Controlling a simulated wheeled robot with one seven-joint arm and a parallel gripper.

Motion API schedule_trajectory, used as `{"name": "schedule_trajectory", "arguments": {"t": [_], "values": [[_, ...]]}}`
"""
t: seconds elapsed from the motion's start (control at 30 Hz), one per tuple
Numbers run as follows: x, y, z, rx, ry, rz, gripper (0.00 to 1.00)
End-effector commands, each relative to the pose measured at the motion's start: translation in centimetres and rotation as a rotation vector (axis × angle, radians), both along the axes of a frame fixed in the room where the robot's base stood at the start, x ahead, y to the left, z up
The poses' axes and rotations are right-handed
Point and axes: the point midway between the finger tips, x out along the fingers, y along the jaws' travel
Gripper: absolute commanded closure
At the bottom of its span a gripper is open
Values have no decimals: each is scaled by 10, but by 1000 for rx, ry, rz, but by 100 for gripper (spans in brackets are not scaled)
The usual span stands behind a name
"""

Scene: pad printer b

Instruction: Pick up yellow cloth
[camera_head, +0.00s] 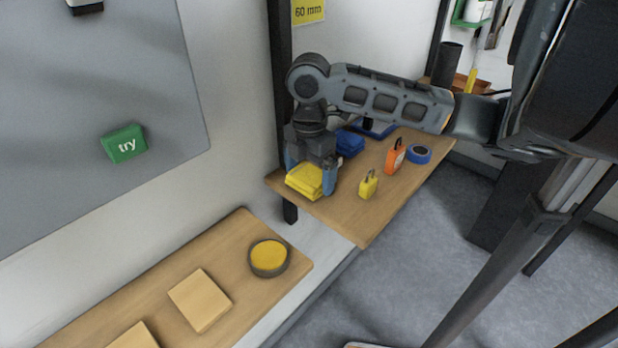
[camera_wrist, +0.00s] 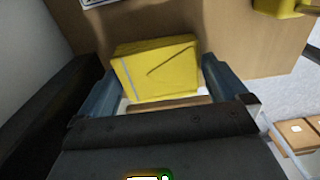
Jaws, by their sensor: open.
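The yellow cloth (camera_head: 305,180) is a folded stack lying on the wooden shelf, near its left end. In the wrist view the yellow cloth (camera_wrist: 158,68) sits between and just beyond the fingers. My gripper (camera_head: 312,176) points down over the cloth, with one blue finger on either side of it. In the wrist view my gripper (camera_wrist: 172,88) is open, with a finger to the left and right of the cloth. I cannot tell whether either finger touches it.
A lower shelf (camera_head: 150,291) holds a round yellow-filled dish (camera_head: 268,257) and wooden blocks (camera_head: 200,300). The wall is close on the left.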

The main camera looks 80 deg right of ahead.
Motion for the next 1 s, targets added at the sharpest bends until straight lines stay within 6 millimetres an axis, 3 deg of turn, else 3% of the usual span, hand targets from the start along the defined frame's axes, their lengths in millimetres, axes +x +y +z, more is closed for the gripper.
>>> {"name": "schedule_trajectory", "arguments": {"t": [0.27,0.67,1.0], "values": [[0,0,-5,-1,-1,1,0],[0,0,-4,-1,-1,1,35],[3,0,-1,-1,-1,2,35]]}}
